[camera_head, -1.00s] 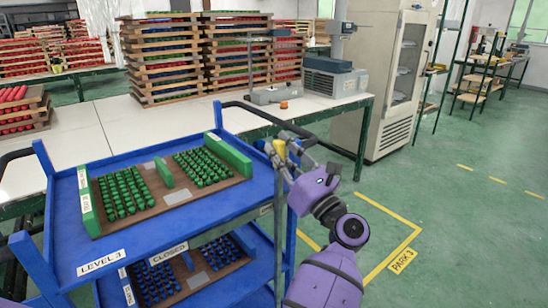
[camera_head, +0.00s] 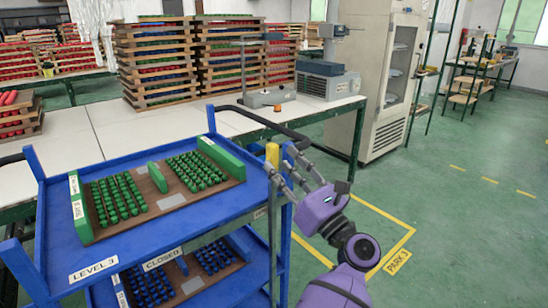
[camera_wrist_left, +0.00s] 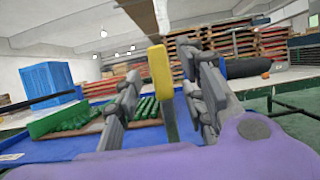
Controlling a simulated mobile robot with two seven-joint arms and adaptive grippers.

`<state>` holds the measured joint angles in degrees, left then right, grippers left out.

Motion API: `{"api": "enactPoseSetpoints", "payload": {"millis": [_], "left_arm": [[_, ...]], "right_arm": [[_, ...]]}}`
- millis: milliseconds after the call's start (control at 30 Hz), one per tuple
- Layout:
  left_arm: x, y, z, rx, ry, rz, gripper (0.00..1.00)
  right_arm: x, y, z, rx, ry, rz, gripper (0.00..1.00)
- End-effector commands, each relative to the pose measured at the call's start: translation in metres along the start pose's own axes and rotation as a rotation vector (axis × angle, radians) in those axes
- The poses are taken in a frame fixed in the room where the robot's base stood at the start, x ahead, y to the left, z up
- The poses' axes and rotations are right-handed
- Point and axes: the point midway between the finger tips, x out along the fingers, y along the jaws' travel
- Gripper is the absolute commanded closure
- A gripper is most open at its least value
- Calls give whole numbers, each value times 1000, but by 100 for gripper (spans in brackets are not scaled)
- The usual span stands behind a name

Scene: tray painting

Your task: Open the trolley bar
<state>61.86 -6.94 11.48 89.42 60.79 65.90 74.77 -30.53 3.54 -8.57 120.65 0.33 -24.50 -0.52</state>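The trolley bar is an upright grey metal bar (camera_head: 272,245) at the near right corner of the blue trolley, topped by a yellow handle (camera_head: 272,154). A "CLOSED" label (camera_head: 162,258) shows on the trolley's front edge. My left gripper (camera_head: 282,163) is open just right of the yellow handle, its fingers pointing toward it. In the left wrist view the yellow handle (camera_wrist_left: 162,78) stands upright between the spread fingers, with gaps on both sides. I cannot tell whether any finger touches it. My right gripper is not in view.
The blue trolley (camera_head: 68,245) carries a tray of green parts above and a tray of blue parts below. A white worktable (camera_head: 75,150) stands behind it. Green floor is free on the right, with yellow "PARK 3" markings (camera_head: 397,262).

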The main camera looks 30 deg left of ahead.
Motion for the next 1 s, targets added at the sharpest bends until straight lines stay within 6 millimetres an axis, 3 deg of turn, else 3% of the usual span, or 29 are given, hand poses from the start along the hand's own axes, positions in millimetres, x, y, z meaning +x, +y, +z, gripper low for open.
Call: {"api": "enactPoseSetpoints", "payload": {"millis": [200,400,867,1000], "left_arm": [[-47,-1,-1,1,2,-2,62],[-72,0,0,0,1,-2,62],[-76,2,-1,7,1,-1,62],[-74,24,-8,61,19,-1,62]], "right_arm": [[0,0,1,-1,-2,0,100],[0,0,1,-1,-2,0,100],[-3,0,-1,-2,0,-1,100],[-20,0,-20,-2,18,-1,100]]}}
